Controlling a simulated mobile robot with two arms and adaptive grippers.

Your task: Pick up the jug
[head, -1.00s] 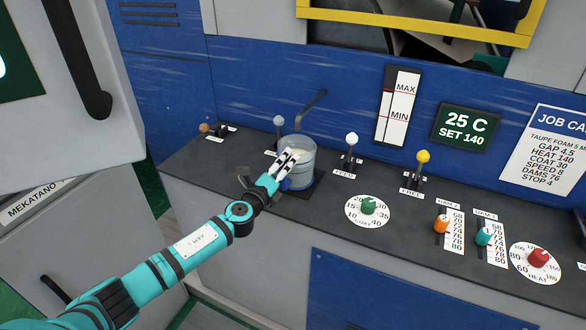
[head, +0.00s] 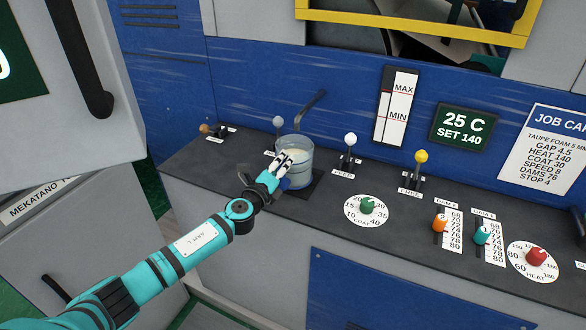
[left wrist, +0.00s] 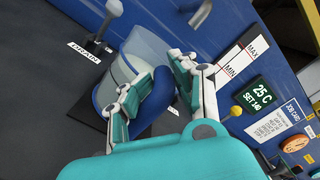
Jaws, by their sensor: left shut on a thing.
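The jug (head: 297,160) is a clear, bluish cylinder with pale liquid inside. It stands on a dark square pad (head: 314,186) on the console, beneath a grey spout (head: 311,108). My left gripper (head: 283,160) is at the jug's near left side, shut on it. In the left wrist view the jug (left wrist: 142,50) shows with its blue handle (left wrist: 152,102), and the fingers of my left gripper (left wrist: 157,95) close around that handle. Part of the handle is hidden by the fingers. My right gripper is not in view.
A drain lever (head: 278,124) stands behind the jug and a white-knobbed feed lever (head: 350,141) to its right. A yellow-knobbed lever (head: 421,158), a green dial (head: 367,205) and sliders are farther right. A grey cabinet (head: 65,120) stands at left.

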